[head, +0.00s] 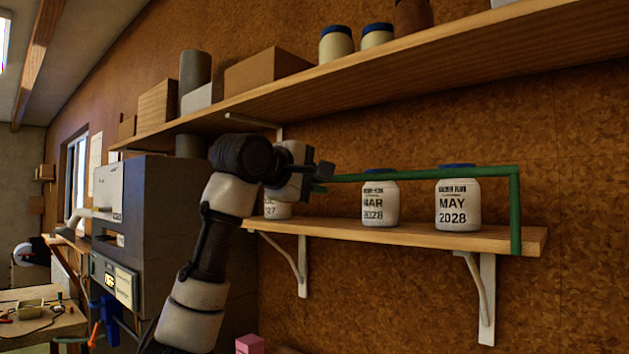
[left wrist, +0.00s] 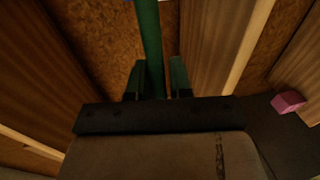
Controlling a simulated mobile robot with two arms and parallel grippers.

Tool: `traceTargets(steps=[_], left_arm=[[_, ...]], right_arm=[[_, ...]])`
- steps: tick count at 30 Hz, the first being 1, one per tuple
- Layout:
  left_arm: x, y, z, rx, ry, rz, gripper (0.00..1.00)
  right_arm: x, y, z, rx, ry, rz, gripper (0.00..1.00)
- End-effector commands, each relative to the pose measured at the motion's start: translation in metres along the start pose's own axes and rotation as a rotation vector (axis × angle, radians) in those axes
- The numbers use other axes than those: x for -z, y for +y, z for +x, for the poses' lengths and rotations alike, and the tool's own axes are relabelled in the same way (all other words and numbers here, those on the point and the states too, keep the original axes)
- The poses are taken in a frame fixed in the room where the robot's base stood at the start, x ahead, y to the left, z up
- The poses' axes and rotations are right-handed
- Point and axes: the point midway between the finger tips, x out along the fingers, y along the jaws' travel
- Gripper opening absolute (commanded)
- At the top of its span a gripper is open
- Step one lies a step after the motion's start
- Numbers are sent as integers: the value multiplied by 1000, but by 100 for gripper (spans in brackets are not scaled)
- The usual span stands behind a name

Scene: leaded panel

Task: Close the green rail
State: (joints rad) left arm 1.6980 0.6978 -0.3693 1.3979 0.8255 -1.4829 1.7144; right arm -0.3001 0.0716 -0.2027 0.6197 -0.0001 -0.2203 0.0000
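The green rail (head: 420,173) runs level in front of the jars on the lower shelf, with a bend down at its right end to the shelf's front edge. My left gripper (head: 321,178) is at the rail's left end. In the left wrist view the rail (left wrist: 150,35) passes between the two fingers of my left gripper (left wrist: 158,80), which sit close on both sides of it and look shut on it. The rail's left tip is hidden by the gripper. My right gripper is not in view.
White jars with blue lids, marked MAR 2028 (head: 380,203) and MAY 2028 (head: 457,206), stand on the lower shelf (head: 420,235); another is partly behind my arm. An upper shelf (head: 430,65) with boxes and jars hangs above. A grey machine (head: 160,220) stands left.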

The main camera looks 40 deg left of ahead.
Motion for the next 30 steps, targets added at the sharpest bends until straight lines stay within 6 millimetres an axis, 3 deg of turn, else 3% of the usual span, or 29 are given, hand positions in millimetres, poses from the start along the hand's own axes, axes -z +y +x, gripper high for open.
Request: traceTargets(steps=[1,3,14,24,30], left_arm=[[0,0,0,1,0,0,28],[0,0,0,0,0,0,39],[0,0,-6,-6,0,0,39],[0,-4,-68,-7,-1,0,39],[-1,-2,-97,-4,-1,0,39]], right_arm=[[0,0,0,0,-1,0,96],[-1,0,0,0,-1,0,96],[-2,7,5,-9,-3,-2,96],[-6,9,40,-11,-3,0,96],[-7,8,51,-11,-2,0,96]])
